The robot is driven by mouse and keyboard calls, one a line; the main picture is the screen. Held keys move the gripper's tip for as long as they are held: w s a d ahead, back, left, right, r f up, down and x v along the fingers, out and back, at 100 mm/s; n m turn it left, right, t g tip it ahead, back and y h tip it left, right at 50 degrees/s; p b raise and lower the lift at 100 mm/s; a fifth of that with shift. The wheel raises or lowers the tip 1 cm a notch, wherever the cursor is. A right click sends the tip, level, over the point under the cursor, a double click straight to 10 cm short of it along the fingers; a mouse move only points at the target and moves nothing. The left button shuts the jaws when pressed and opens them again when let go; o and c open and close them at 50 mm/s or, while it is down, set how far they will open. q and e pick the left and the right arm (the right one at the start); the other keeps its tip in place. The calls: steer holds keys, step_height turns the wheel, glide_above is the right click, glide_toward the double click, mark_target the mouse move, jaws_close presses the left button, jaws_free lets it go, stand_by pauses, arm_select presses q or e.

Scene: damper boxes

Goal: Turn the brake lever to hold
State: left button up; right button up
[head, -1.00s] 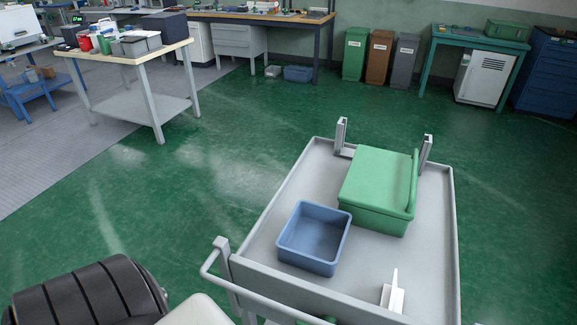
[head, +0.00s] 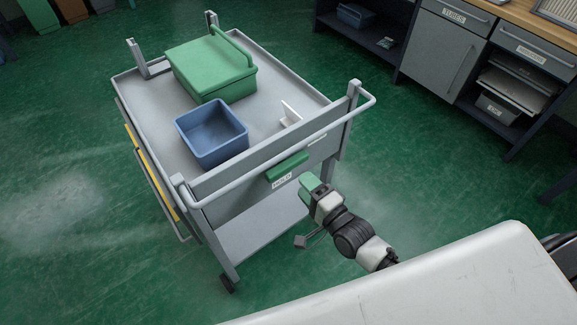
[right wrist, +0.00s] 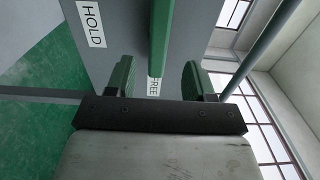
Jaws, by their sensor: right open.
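The green brake lever (head: 287,166) lies across the end panel of the grey cart (head: 250,185), under the push handle. A white HOLD label (head: 282,182) is just below it, and a small white label (head: 317,138) is above its right end. In the right wrist view, the lever (right wrist: 160,38) runs between my fingers, its end close to the FREE label (right wrist: 153,88); the HOLD label (right wrist: 90,22) is to the left. My right gripper (head: 309,184) is open and empty, in front of the lever's right end and apart from it. My left gripper is out of view.
A blue bin (head: 212,133), a green lidded box (head: 211,68) and a white bracket (head: 290,114) are on the cart top. The push handle (head: 280,143) juts out above the lever. A workbench with drawers (head: 450,45) stands at the upper right. Green floor around the cart is clear.

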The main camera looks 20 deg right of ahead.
mark_target(290, 169)
steer(key=x, duration=0.7)
steer(key=shift+w+f, duration=0.15)
steer(key=shift+w, duration=0.1)
steer(key=c, duration=0.8)
